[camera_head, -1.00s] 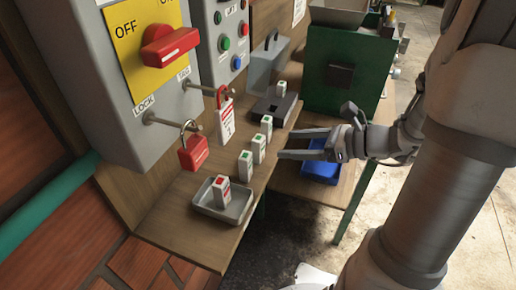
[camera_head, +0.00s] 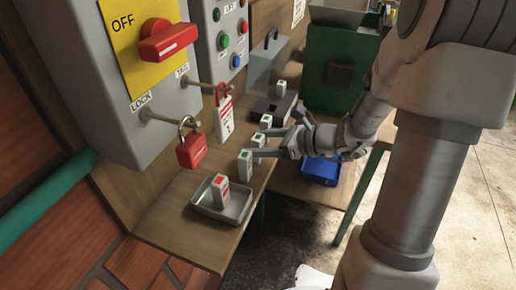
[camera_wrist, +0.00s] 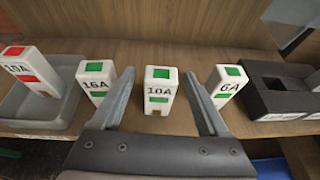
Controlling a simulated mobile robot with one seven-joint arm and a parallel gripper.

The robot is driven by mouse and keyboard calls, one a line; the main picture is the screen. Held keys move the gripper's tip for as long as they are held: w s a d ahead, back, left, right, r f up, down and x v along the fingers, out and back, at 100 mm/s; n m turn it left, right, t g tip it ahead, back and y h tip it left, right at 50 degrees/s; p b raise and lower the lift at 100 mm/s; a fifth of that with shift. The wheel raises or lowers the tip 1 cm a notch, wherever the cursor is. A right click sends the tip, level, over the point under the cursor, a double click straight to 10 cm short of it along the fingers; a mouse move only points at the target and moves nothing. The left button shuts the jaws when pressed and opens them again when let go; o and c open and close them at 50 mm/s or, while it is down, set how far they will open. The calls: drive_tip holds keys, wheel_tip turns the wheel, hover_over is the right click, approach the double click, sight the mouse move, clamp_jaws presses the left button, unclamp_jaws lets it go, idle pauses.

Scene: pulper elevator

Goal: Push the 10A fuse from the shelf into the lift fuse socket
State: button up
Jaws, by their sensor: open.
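The 10A fuse (camera_wrist: 158,90), white with green marks, stands upright on the wooden shelf (camera_wrist: 150,55). It also shows in the head view (camera_head: 258,140), partly hidden by a finger. My gripper (camera_wrist: 159,78) is open, with one finger on each side of this fuse and gaps showing in the wrist view. In the head view my gripper (camera_head: 268,143) reaches over the shelf from the right. A dark socket block (camera_wrist: 275,85) with an opening lies to the right in the wrist view.
A green-marked 16A fuse (camera_wrist: 95,82) and a 6A fuse (camera_wrist: 225,85) stand on either side. A red-marked 10A fuse (camera_wrist: 32,70) is in a grey tray (camera_wrist: 50,112). A red padlock (camera_head: 191,150) and tag (camera_head: 223,118) hang near the shelf. A blue bin (camera_head: 322,171) sits lower right.

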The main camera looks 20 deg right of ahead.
clamp_jaws()
drive_tip(key=shift+r, duration=0.1)
idle(0.3)
